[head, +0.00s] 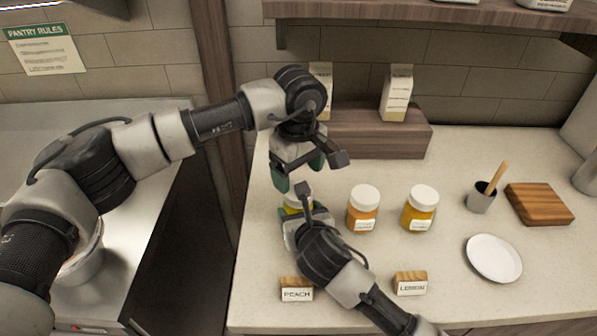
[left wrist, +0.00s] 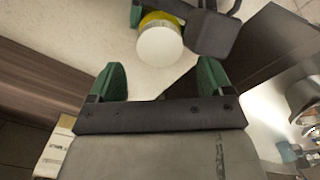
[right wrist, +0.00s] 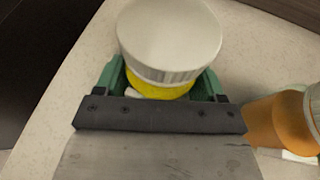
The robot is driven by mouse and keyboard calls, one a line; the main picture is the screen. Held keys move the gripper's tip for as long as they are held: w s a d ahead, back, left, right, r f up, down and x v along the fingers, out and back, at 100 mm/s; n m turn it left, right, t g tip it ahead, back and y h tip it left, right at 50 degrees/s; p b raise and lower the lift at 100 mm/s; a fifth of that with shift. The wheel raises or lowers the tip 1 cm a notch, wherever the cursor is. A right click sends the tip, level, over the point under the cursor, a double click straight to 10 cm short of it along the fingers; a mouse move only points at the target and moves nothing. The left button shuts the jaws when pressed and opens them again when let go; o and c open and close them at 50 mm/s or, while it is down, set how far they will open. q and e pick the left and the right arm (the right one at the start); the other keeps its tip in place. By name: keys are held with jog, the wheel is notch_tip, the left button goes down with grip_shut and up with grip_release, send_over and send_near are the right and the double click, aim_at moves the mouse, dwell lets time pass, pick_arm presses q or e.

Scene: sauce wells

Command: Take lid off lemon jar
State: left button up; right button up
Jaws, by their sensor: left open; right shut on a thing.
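A jar with bright yellow contents (right wrist: 160,84) and a white lid (right wrist: 170,38) is between the green fingers of my right gripper (right wrist: 162,80), which is shut on the jar body below the lid. Its label is not readable. The lid is on the jar. In the head view the yellow jar (head: 297,201) is partly hidden by my arms. My left gripper (head: 299,174) is open and empty, above the jar, fingers pointing down. In the left wrist view the white lid (left wrist: 160,46) is beyond the open fingertips, apart from them.
An orange jar (head: 362,219) and a darker yellow jar (head: 417,218), both lidded, stand to the right. PEACH (head: 297,294) and LEMON (head: 411,288) signs are in front. A white plate (head: 493,258), a cup (head: 481,199) and a wooden board (head: 540,204) are farther right. A wooden riser (head: 380,145) is behind.

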aim_at(299, 207)
pick_arm(q)
notch_tip(299, 207, up, 2)
jog(key=m, duration=0.6)
jog(key=shift+r, duration=0.2)
jog(key=shift+r+m, duration=0.3)
jog(key=shift+m, duration=0.8)
jog(key=shift+f, duration=0.15)
notch_tip(299, 207, down, 8)
jog(key=shift+r, duration=0.25)
jog(key=shift+c, duration=0.2)
jog(key=c, duration=0.9)
jog(key=n, duration=0.6)
